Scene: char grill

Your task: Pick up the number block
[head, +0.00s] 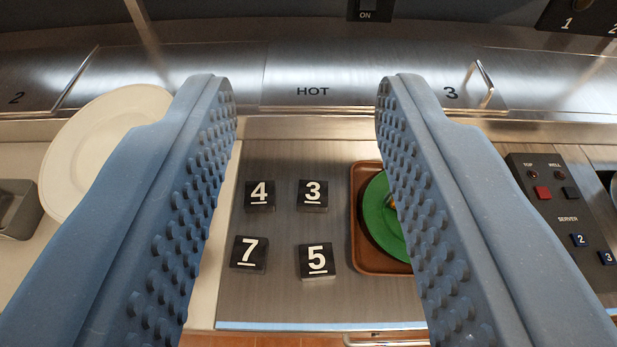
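Several black number blocks with white underlined digits lie on the grey counter in the head view. Block 4 (260,196) is back left and block 3 (313,195) is back right of the group. Block 7 (248,254) is front left and block 5 (317,261) is front right. My gripper (307,95) is open, its two blue studded fingers wide apart. The blocks show in the gap between the fingers, with none held. The fingers appear above the counter; their exact height over the blocks is hard to tell.
A brown tray (357,262) with a green round plate (378,215) is partly hidden by the right finger. A white plate (85,150) is at left. A control panel (560,210) with buttons is at right. A metal ledge marked HOT (312,91) runs behind.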

